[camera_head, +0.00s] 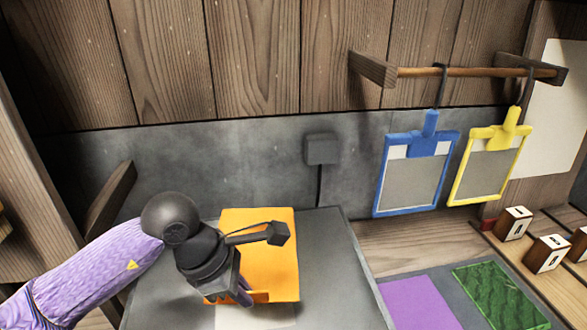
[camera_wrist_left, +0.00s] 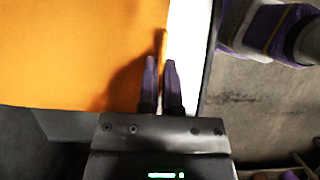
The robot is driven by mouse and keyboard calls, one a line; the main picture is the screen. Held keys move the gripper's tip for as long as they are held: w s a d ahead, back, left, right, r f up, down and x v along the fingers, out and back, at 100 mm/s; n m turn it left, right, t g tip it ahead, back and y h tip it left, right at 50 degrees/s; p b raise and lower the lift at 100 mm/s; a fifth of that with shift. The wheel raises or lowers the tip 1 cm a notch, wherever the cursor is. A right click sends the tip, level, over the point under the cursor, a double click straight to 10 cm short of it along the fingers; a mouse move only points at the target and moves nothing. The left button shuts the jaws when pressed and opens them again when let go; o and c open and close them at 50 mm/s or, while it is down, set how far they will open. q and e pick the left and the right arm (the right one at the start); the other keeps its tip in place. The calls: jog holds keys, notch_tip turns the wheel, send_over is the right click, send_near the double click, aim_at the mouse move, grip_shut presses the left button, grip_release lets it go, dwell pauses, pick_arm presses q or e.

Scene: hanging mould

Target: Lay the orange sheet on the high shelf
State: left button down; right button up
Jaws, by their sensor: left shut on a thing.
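The orange sheet (camera_head: 262,245) is above the grey work surface in the head view, partly covered by my left wrist. My left gripper (camera_head: 245,297) is at its near edge and shut on it. In the left wrist view the sheet (camera_wrist_left: 70,50) fills the upper left. The two dark fingertips (camera_wrist_left: 160,68) stand close together at its right-hand edge, with a fold or shadow by them. I cannot make out a high shelf for certain in either view. My right gripper is not in view.
A white sheet (camera_head: 255,318) lies below the orange one on the grey surface (camera_head: 335,270). Purple (camera_head: 420,303) and green (camera_head: 500,295) sheets lie to the right. Blue (camera_head: 378,185) and yellow (camera_head: 458,180) framed moulds hang from a wooden rod (camera_head: 465,72). Wooden blocks (camera_head: 513,223) stand far right.

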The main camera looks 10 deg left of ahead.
pick_arm(q)
jog(key=s+a+m+g+y, duration=0.1)
jog(key=m+g, duration=0.1)
jog(key=m, duration=0.4)
jog(key=s+r+m+g+y, duration=0.1)
jog(key=m+g, duration=0.1)
jog(key=m, duration=0.5)
jog(key=a+m+g+y, duration=0.1)
jog(key=m+g, duration=0.1)
jog(key=m, duration=0.4)
jog(key=shift+s+a+r+y, duration=0.25)
jog(key=shift+s+a+y, duration=0.05)
jog(key=shift+s+a, duration=0.1)
